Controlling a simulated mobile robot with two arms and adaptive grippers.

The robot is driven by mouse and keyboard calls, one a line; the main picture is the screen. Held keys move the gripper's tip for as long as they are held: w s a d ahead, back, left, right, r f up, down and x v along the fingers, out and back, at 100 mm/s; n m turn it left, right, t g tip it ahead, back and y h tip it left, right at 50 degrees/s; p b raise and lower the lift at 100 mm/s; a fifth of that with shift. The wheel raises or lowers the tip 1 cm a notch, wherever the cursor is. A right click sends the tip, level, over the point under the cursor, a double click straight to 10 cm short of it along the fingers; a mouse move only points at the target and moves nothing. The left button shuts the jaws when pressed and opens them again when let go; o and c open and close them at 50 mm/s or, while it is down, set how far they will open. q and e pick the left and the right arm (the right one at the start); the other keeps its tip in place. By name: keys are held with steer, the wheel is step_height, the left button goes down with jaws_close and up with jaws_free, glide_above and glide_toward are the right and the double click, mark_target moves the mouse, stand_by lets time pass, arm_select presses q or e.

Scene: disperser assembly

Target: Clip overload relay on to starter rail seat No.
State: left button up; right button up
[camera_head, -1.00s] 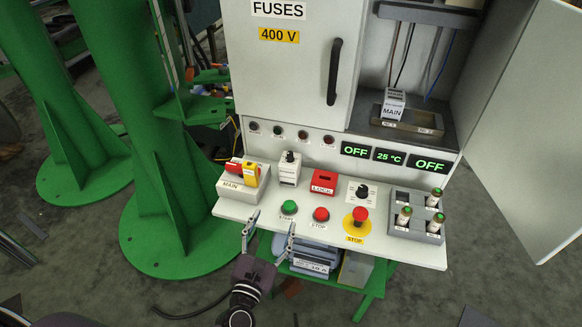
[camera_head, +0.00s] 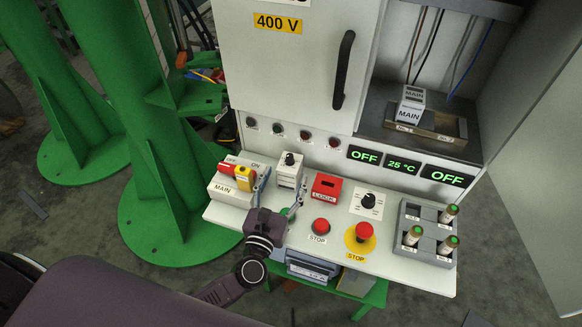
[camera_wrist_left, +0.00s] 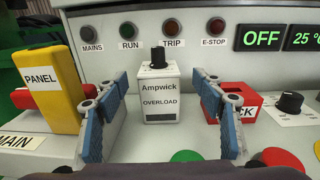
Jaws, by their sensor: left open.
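The overload relay (camera_head: 289,170) is a small white box with a black knob, standing on the console shelf. In the left wrist view the relay (camera_wrist_left: 160,100) is upright, labelled "Ampwick OVERLOAD". My left gripper (camera_head: 281,190) is open and empty, in front of the relay. In the wrist view its blue-padded fingers (camera_wrist_left: 159,83) stand apart to either side of the relay, with gaps showing. The rail (camera_head: 452,138) lies in the cabinet bay at right. A white MAIN block (camera_head: 409,106) sits at its left end, with open room to its right. My right gripper is not in view.
Left of the relay is a MAIN switch (camera_head: 228,190) with red and yellow handles; right is a red lock box (camera_head: 326,187). Stop buttons (camera_head: 320,225), a dial (camera_head: 368,201) and a fuse holder (camera_head: 407,250) fill the shelf. The cabinet door (camera_head: 300,75) is left of the bay.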

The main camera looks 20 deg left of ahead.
mark_target(290, 164)
arm_select(q)
steer(key=shift+w+r, duration=0.1)
steer(key=shift+w, duration=0.4)
steer(key=w, duration=0.2)
steer(key=w+p, duration=0.1)
steer(key=w, duration=0.1)
steer(key=shift+w+a+f, duration=0.1)
steer(key=shift+w+f, duration=0.05)
steer(key=shift+f, duration=0.05)
steer(key=shift+w+f, duration=0.1)
steer(key=shift+w, duration=0.15)
steer(key=c, duration=1.6)
steer(key=shift+o, duration=0.2)
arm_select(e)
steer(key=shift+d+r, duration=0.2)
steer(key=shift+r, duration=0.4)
arm_select(q)
steer(key=shift+r, duration=0.2)
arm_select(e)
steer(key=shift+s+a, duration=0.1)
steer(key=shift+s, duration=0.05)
